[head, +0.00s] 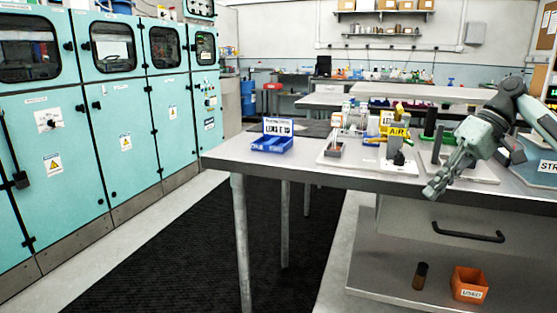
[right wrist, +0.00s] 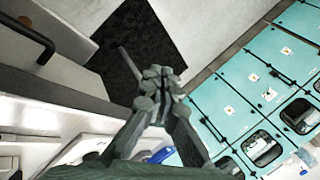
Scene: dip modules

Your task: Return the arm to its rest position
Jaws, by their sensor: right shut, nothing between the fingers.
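My right gripper (head: 432,188) is at the right of the head view, out in front of the table's front edge and above the drawer. It points down and to the left. Its fingers are shut with nothing between them. In the right wrist view the closed fingers (right wrist: 158,78) show in the middle, over the dark floor mat and pale floor. The right arm (head: 505,100) comes in from the right edge, passing over the table. My left gripper is not in view.
The grey table (head: 235,160) holds a blue bin (head: 272,143), a yellow AIR block (head: 396,131) and white trays (head: 342,160). A drawer handle (head: 468,233) lies below the gripper. An orange bin (head: 469,285) sits on the lower shelf. Teal cabinets (head: 90,130) line the left; the black mat (head: 180,250) is clear.

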